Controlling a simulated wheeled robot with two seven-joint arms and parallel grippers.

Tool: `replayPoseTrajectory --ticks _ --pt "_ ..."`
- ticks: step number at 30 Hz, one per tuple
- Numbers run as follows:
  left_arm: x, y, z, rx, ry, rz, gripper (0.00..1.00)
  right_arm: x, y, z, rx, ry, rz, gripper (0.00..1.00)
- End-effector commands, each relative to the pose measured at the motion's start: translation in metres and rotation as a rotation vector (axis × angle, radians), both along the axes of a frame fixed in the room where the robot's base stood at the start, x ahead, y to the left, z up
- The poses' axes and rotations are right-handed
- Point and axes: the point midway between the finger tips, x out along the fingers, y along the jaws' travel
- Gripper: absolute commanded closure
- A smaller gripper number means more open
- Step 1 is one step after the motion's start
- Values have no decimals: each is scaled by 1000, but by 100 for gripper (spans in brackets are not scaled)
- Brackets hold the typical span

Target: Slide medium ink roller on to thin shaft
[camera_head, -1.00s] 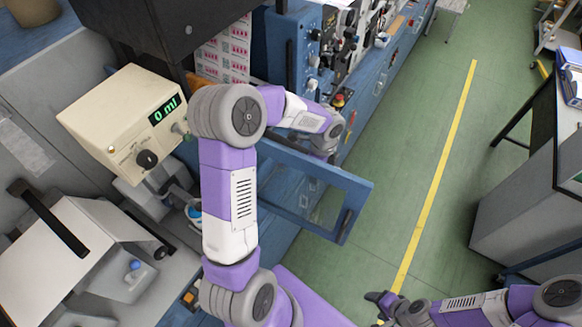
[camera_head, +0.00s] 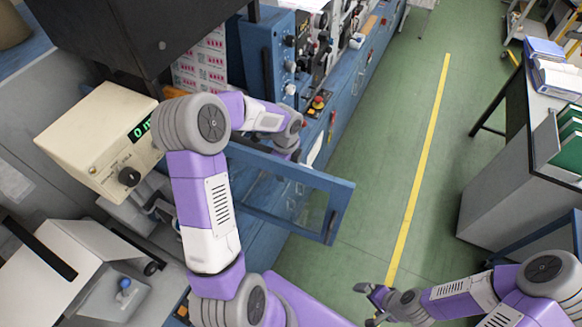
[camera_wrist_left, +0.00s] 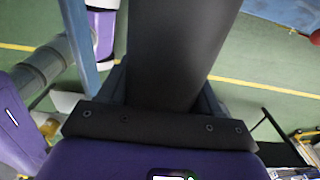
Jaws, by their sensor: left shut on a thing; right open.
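In the left wrist view, a large dark grey roller (camera_wrist_left: 175,40) runs from the top edge down between the fingers of my left gripper (camera_wrist_left: 163,92), which is shut on it. Its far end is out of frame. In the head view, my left arm reaches over to the blue machine (camera_head: 352,100), and its gripper and the roller are hidden behind the arm and a blue frame. I cannot make out the thin shaft in any view. My right gripper (camera_head: 370,292) is open and empty over the green floor at the lower right.
A hinged blue frame (camera_head: 335,205) with a clear pane juts out beside my left arm. A cream box with a display (camera_head: 95,140) stands on the left. A grey cabinet (camera_head: 490,195) with books stands at the right. The green floor (camera_head: 400,130) between is clear.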

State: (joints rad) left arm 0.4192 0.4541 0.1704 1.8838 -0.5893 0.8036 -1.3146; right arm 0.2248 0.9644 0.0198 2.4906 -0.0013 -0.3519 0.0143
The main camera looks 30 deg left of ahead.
Motion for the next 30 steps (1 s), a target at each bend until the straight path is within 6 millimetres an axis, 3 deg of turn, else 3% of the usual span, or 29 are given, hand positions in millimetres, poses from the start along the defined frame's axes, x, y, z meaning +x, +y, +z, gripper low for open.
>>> replayPoseTrajectory --ticks 30 --pt "-6 59 2 1 -2 1 73 0 0 18 0 0 0 0"
